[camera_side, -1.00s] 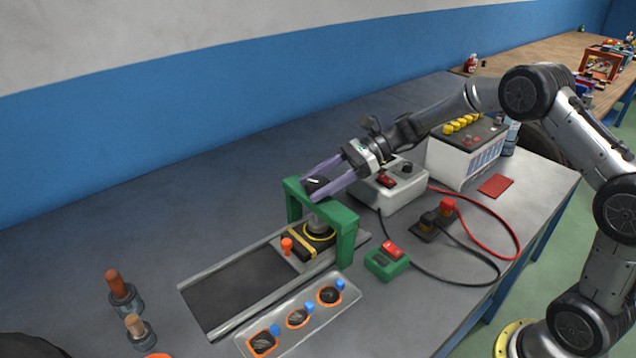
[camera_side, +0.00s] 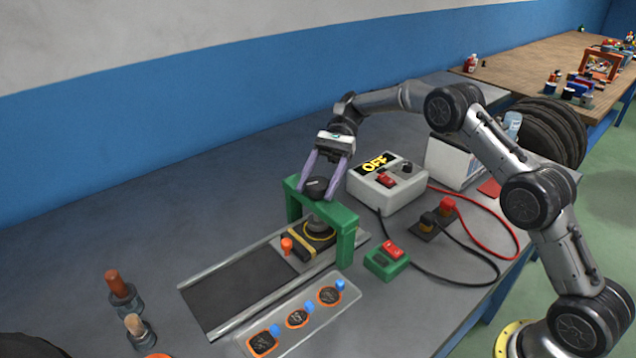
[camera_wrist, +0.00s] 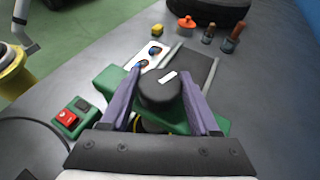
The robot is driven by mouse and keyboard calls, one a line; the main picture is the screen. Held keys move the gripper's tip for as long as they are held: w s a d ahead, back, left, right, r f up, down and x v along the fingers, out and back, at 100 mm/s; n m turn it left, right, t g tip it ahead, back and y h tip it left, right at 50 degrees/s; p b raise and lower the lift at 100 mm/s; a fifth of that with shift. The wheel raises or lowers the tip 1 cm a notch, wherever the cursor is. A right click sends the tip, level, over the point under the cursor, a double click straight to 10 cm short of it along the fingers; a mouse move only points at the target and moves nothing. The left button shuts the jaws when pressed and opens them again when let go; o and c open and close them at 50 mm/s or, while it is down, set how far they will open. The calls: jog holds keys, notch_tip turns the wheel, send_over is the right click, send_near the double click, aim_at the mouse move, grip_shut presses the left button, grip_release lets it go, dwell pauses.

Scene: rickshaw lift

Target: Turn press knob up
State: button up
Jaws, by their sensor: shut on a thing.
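The press knob (camera_side: 316,187) is a black round knob on top of a green press frame (camera_side: 345,232). In the wrist view the knob (camera_wrist: 160,88) shows a white line on its top, tilted in the picture. My gripper (camera_side: 315,194) has two purple fingers, one on each side of the knob, and is shut on it. In the wrist view the fingers (camera_wrist: 160,100) flank the knob. Under the frame's crossbar is a grey press head (camera_side: 318,226) above a black part with a yellow ring (camera_side: 318,238). The contact between fingers and knob is partly hidden.
A white box with an OFF sign (camera_side: 388,188) stands to the right. A green box with a red switch (camera_side: 387,258) sits in front. A rail track (camera_side: 235,290) runs front left beside a tray with several round parts (camera_side: 297,317). Cables lie at right.

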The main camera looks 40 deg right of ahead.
jog(key=shift+n+g+h, duration=0.4)
jog(key=shift+n+g, duration=0.5)
jog(key=shift+g, duration=0.1)
jog(key=o, duration=1.3)
jog(key=shift+o, duration=0.2)
jog(key=shift+r+m+t+y, duration=0.1)
jog(key=shift+m+t+y, duration=0.3)
jog(key=shift+m+t, duration=0.45)
